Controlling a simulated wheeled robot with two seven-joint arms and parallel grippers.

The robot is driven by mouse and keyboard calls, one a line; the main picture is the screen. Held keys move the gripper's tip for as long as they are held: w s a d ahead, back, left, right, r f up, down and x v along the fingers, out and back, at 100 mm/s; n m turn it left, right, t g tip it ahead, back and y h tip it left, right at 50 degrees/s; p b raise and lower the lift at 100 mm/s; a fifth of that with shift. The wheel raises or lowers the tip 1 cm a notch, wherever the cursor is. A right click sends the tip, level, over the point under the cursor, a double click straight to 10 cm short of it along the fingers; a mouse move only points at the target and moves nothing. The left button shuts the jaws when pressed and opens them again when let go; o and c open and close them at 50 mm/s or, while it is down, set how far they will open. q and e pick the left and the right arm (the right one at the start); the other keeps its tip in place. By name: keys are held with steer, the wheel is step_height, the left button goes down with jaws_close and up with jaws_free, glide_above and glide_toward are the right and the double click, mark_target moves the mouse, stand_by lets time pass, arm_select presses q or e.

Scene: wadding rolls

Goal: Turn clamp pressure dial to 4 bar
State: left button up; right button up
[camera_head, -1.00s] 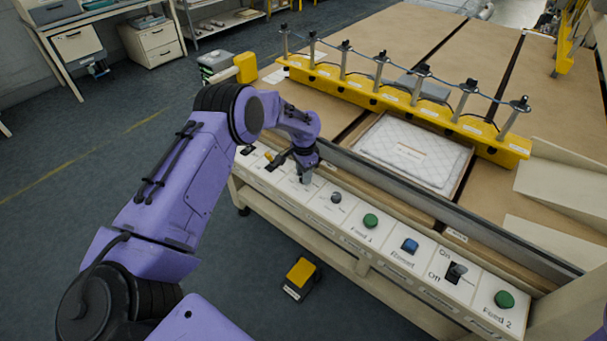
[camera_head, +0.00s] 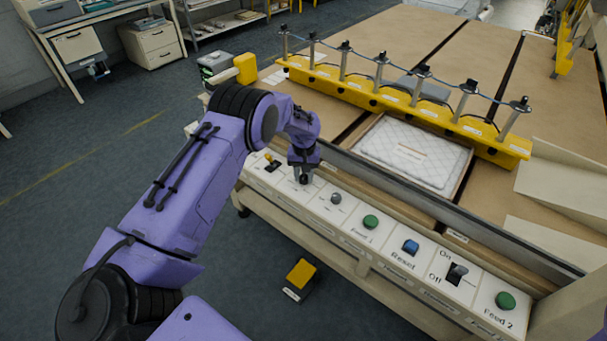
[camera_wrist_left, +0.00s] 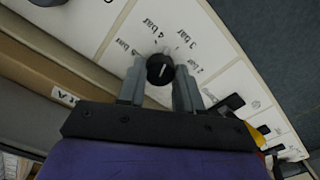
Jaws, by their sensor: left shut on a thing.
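The clamp pressure dial is a small round black knob (camera_wrist_left: 160,68) with a pale line on its face, seen in the left wrist view. Bar labels, among them 2 bar, 3 bar and 4 bar, are printed around it on a white panel. Which label the line points to is not clear. My left gripper (camera_wrist_left: 159,82) has one grey finger on each side of the knob and is shut on it. In the head view my left gripper (camera_head: 304,178) points down at the panel's left part and largely hides the dial. My right gripper is not in view.
A yellow clamp bar (camera_head: 400,102) stands behind.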

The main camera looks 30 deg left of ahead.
mark_target(304, 177)
arm_select(q)
steer(key=n, duration=0.5)
steer(key=shift+n, duration=0.3)
stand_by(0.4)
steer(key=o, duration=1)
steer(key=shift+f, duration=0.1)
steer(key=shift+o, duration=0.2)
step_height(304, 177, up, 11)
steer(key=b, duration=0.2)
steer(key=shift+f, duration=0.2)
